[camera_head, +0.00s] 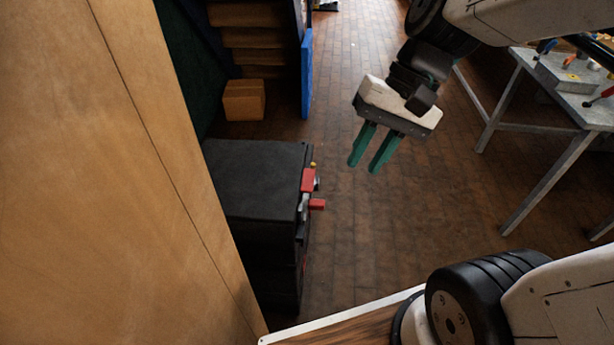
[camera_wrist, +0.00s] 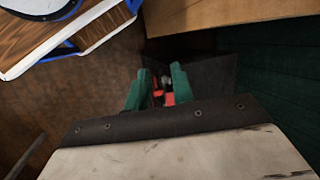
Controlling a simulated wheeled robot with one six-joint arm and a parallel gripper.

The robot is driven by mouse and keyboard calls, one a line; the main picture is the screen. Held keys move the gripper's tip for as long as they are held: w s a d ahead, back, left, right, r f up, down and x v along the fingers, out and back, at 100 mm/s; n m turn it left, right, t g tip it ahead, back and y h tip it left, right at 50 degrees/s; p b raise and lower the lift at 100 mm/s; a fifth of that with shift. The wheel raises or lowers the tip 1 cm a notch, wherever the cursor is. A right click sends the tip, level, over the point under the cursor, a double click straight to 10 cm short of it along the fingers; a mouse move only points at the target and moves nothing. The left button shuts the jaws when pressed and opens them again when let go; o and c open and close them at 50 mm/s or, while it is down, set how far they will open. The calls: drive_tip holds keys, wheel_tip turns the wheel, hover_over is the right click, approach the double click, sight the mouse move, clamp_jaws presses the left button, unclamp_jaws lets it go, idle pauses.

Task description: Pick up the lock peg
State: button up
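My gripper (camera_head: 364,166) hangs in the air right of a black cabinet (camera_head: 255,180), its two green fingers apart and empty. It also shows in the wrist view (camera_wrist: 160,70). On the cabinet's right face are a red block (camera_head: 308,180), a lower red piece (camera_head: 317,204) and metal fittings. Red parts (camera_wrist: 169,99) show in the wrist view between the fingers but beyond them, without visible contact. I cannot tell which of these pieces, if any, is the lock peg; they are small and partly hidden.
A tall wooden panel (camera_head: 110,180) stands close on the left. A cardboard box (camera_head: 244,100) and a blue panel (camera_head: 307,75) are behind the cabinet. A grey table (camera_head: 560,85) with tools stands at the right. The brick-patterned floor (camera_head: 400,230) between is clear.

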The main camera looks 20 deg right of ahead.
drive_tip(key=w+a+f+m+t+y, duration=0.1)
drive_tip(key=w+f+m+y, duration=0.35)
drive_tip(key=w, duration=0.45)
drive_tip(key=w+a+f+m+t+y, duration=0.1)
drive_tip(key=w+f+m+t+y, duration=0.15)
drive_tip(key=w+f+m, duration=0.45)
drive_tip(key=w+d+f+m+t+h, duration=0.1)
drive_tip(key=w+d+f+m+t, duration=0.4)
drive_tip(key=f, duration=0.5)
drive_tip(key=w+d+f+m+t+h, duration=0.1)
drive_tip(key=w+d+f+m+t, duration=0.1)
drive_tip(key=w+d+f+m, duration=0.65)
drive_tip(key=shift+n, duration=0.6)
drive_tip(key=a+f, duration=0.1)
drive_tip(key=a, duration=0.2)
drive_tip(key=w+a+f, duration=0.1)
drive_tip(key=a+f, duration=0.1)
drive_tip(key=a, duration=0.1)
drive_tip(key=w+a+f, duration=0.1)
drive_tip(key=a+f, duration=0.1)
drive_tip(key=shift+w+a, duration=0.2)
drive_tip(key=shift+a, duration=0.2)
clamp_jaws()
